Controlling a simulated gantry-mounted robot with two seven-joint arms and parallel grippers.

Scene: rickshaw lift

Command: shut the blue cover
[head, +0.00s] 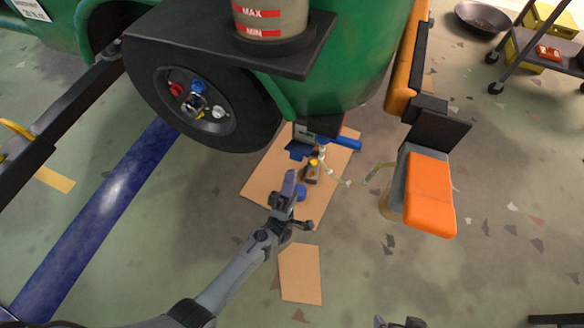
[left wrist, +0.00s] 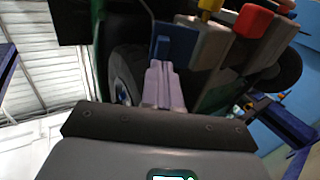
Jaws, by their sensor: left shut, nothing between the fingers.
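The blue cover (head: 298,151) sits below the dark plate by the wheel, at the underside of the green vehicle. It also shows in the left wrist view as a blue panel (left wrist: 175,43) beside a beige block (left wrist: 211,44). My left gripper (head: 289,180) is shut and empty, just below the cover in the head view. In the left wrist view its pale fingers (left wrist: 161,80) point at the panel's lower edge; I cannot tell if they touch it. My right gripper (head: 400,322) shows only as dark tips at the bottom edge of the head view.
A black wheel (head: 204,100) is left of the cover. Cardboard sheets (head: 301,273) lie on the floor below. An orange-topped box (head: 430,192) stands to the right, with a thin hose leading toward it. A long blue tube (head: 100,212) crosses the left floor.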

